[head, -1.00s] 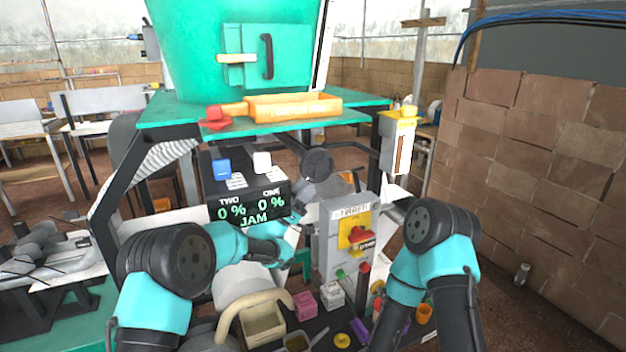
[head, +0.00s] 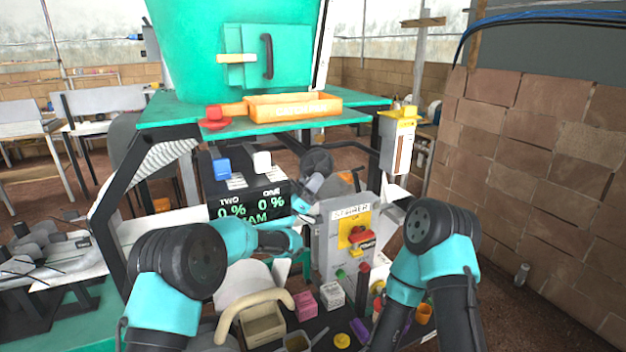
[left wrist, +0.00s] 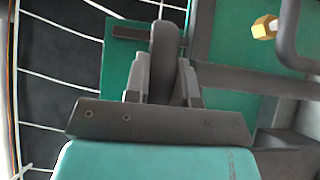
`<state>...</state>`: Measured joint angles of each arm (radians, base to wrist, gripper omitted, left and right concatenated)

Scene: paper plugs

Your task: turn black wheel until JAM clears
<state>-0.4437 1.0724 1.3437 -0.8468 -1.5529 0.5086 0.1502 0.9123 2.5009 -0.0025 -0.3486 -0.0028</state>
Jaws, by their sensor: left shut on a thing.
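The black wheel (head: 317,162) is under the green table, behind the display box. My left gripper (head: 313,183) reaches up to the wheel's lower edge. In the left wrist view, my left gripper (left wrist: 163,88) is shut with its fingers on either side of the dark wheel rim (left wrist: 166,45). The display (head: 245,207) reads TWO 0 % and ONE 0 %, with green letters AM below; the start of that word is hidden by my left arm. My right arm is at the right, and its gripper does not show.
A grey box with a yellow panel and red knob (head: 361,236) stands close right of my left gripper. Small bins and coloured pieces (head: 305,306) lie in front. An orange tray (head: 295,107) sits on the green table above. A brick wall (head: 550,170) is at the right.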

